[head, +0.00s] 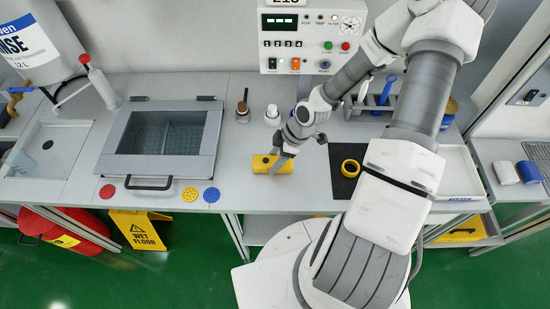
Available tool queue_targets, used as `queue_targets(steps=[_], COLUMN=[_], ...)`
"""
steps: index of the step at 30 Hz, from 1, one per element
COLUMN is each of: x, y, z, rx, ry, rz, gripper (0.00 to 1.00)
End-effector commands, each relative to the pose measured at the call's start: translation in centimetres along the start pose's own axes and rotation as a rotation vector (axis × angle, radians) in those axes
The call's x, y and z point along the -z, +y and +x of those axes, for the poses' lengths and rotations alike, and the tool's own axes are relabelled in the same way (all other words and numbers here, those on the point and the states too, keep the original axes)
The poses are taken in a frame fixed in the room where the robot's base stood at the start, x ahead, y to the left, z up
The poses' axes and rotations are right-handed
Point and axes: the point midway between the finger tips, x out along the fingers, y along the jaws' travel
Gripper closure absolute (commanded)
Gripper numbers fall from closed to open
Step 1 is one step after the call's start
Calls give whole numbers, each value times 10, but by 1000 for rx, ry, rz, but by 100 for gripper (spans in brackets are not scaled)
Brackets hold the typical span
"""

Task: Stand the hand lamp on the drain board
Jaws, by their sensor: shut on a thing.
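The yellow hand lamp (263,165) is at the front middle of the grey counter, lying lengthwise across the picture. My gripper (281,162) reaches down from the upper right and is shut on the lamp near its right end. The fingers hide part of the lamp. I cannot tell whether the lamp touches the counter or hangs just above it. The pale drain board (47,168), a shallow recessed panel with a small dark drain hole, is at the far left of the counter, well away from my gripper.
A lidded basin (122,163) with a front handle stands between lamp and drain board. A white bottle (272,116) and brown jar (242,113) stand behind the lamp. Red, yellow and blue discs line the front edge.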

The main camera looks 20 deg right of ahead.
Motion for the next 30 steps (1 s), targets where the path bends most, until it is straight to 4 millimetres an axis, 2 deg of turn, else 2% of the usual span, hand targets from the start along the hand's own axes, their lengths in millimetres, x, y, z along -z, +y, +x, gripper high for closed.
queue_targets(steps=[7,8,12,23,26,30], x=[-2,-1,-1,0,0,-1], y=[0,0,0,0,0,0], z=[4,3,2,-1,-8,-28], rx=[0,0,0,0,-2,-3], ry=[0,0,0,0,0,0], rz=[0,0,0,0,2,4], gripper=[99,35,9,8,8,8])
